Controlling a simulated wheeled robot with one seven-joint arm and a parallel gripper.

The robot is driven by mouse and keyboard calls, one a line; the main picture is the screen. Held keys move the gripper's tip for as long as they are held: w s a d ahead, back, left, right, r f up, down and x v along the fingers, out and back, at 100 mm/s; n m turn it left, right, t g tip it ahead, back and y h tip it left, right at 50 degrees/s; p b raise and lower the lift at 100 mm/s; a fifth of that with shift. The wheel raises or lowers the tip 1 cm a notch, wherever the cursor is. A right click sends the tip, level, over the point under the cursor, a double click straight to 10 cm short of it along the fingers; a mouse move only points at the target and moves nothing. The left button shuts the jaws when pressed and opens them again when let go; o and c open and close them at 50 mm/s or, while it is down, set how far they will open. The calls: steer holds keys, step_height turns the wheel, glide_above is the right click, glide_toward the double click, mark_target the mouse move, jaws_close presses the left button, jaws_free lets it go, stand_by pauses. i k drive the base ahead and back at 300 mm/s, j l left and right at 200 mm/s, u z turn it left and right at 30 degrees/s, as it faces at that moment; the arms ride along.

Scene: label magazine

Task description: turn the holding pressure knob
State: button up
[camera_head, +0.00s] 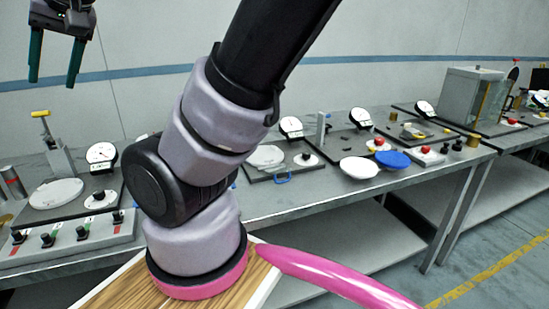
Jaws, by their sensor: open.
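My gripper (55,62) hangs at the top left with two dark green fingers pointing down. The fingers are apart, with nothing between them, and are above and away from the bench. A grey control panel (70,255) at the lower left carries a row of several black knobs, including one in the row's middle (82,233). Other round knobs sit on stations behind, such as a black-and-white one at the left (99,197) and one near the bench's middle (306,158). No label is readable, so I cannot tell which is the holding pressure knob.
The long grey bench (300,200) carries dial gauges (101,155), a yellow-handled lever (50,135), white discs (56,192), a blue plate (393,159) and red buttons (379,142). My arm covers part of the bench. The floor at the right (500,235) is clear.

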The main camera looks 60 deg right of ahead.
mark_target(425, 149)
steer(key=z, duration=3.3)
steer(key=i+l+u, duration=0.5)
steer(key=i+j, duration=0.05)
steer(key=j, duration=0.05)
